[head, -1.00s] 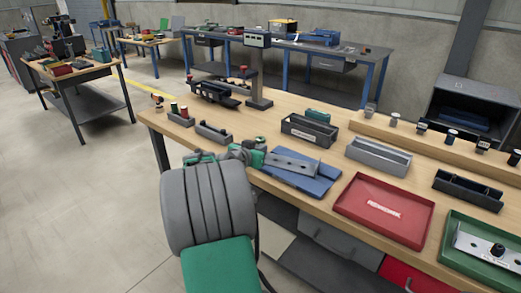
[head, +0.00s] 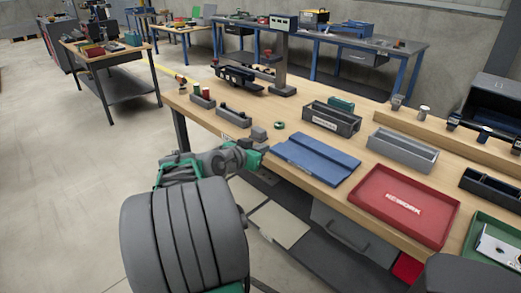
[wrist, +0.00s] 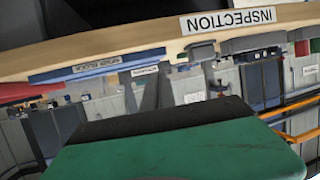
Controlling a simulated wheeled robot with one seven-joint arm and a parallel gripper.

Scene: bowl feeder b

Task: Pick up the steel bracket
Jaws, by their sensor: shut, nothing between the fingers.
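My gripper (head: 254,157) is shut and empty, low at the front edge of the wooden bench. It is just left of the blue tray (head: 315,160), whose top is bare. The long steel bracket seen at that tray earlier does not show in the head view now, and I cannot tell where it is. In the wrist view a green and black part of my gripper (wrist: 180,145) fills the bottom, with no bracket in sight. A flat steel piece with a dark knob (head: 495,244) lies in the green tray (head: 466,252) at the right, partly cut off.
A red rework tray (head: 375,222), a grey bin (head: 402,150) and a dark bin (head: 331,119) stand on the bench. A post (head: 280,70) rises at its back. A small green ring (head: 279,125) lies near the gripper. Drawers (head: 340,235) are under the bench.

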